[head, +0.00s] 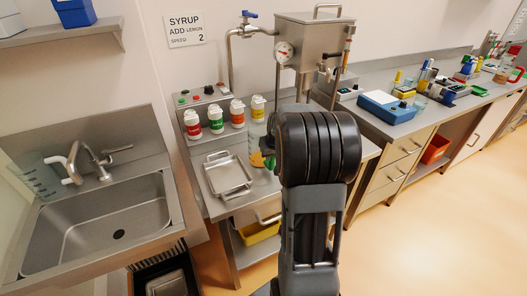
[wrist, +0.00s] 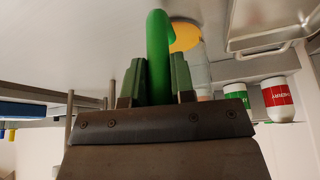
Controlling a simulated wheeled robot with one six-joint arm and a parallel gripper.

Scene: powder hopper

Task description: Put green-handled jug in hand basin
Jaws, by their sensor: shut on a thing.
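The green handle (wrist: 158,50) of the jug stands between my gripper's fingers in the wrist view. My gripper (wrist: 158,80) is shut on it. In the head view my arm hides the gripper and much of the jug. I cannot tell whether the jug touches the bench. The hand basin (head: 75,243) is at the left, a steel sink with a dark drain and a tap, and its bowl is empty.
A steel tray (head: 222,188) lies on the bench between jug and basin. Several white bottles (head: 215,125) with coloured labels stand behind it. A hopper (head: 312,45) with a gauge rises behind my arm. Another clear jug (head: 38,178) is left of the tap (head: 88,160).

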